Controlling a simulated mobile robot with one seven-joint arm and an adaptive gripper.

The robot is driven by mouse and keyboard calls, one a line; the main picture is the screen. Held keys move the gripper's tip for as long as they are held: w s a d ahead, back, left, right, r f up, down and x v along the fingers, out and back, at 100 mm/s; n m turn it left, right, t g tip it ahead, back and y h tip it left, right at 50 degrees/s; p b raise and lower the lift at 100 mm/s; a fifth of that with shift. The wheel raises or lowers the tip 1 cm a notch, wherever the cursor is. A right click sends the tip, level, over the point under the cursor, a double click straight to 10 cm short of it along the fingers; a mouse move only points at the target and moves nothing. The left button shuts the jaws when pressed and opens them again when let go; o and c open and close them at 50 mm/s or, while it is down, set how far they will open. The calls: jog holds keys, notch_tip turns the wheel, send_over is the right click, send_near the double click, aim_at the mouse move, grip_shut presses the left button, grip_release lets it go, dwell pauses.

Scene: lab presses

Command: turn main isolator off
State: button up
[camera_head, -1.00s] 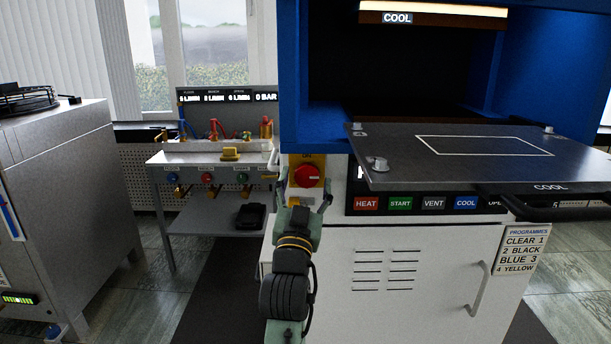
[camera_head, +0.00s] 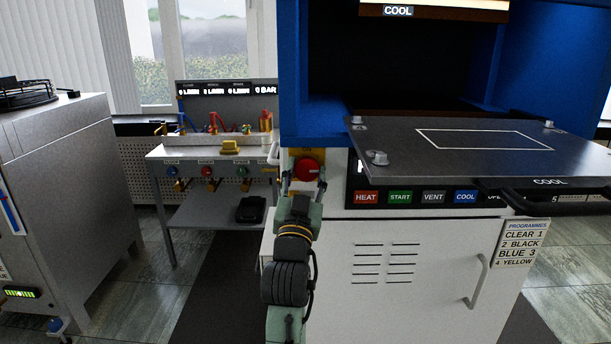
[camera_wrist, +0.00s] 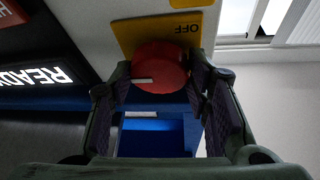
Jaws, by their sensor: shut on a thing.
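The main isolator is a red round knob (camera_head: 307,170) on a yellow plate (camera_head: 318,154), on the white press cabinet just under the blue housing. In the wrist view the knob (camera_wrist: 160,66) has a white mark pointing to the picture's left. The yellow plate (camera_wrist: 140,30) shows the word OFF upside down. My gripper (camera_head: 305,186) is at the knob from below, and its two fingers (camera_wrist: 160,82) sit on either side of the knob, shut on it. The fingers hide parts of the knob's sides.
Right of the knob is a button row with HEAT (camera_head: 367,198) and START (camera_head: 400,198). A dark platen (camera_head: 470,160) juts out above it. A bench with valves (camera_head: 210,158) stands behind left, and a grey cabinet (camera_head: 75,170) at the far left.

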jog(key=shift+c, duration=1.1)
jog(key=n+y+p, duration=0.1)
jog(key=n+y, duration=0.1)
jog(key=n, duration=0.2)
jog(key=shift+d, duration=0.2)
jog(key=n+y+b, duration=0.1)
jog(key=n+y, duration=0.1)
jog(key=n, duration=0.1)
jog(key=n+y+b, duration=0.1)
jog(key=n+y, duration=0.1)
jog(key=n, duration=0.1)
jog(key=shift+d+f+n, duration=0.1)
jog(key=shift+f+n, duration=0.05)
jog(key=shift+n, duration=0.25)
jog(key=n+g+y+b, duration=0.1)
jog(key=n+b, duration=0.1)
jog(key=n, duration=0.1)
jog(key=n+g+y+b, duration=0.1)
jog(key=n+y+b, duration=0.1)
jog(key=n, duration=0.2)
jog(key=shift+d+n+b, duration=0.1)
jog(key=shift+n+b, duration=0.2)
jog(key=shift+b, duration=0.1)
jog(key=n, duration=0.2)
jog(key=n+g+y+b, duration=0.1)
jog(key=n, duration=0.1)
jog(key=n+g+b, duration=0.1)
jog(key=n, duration=0.1)
jog(key=shift+r, duration=0.35)
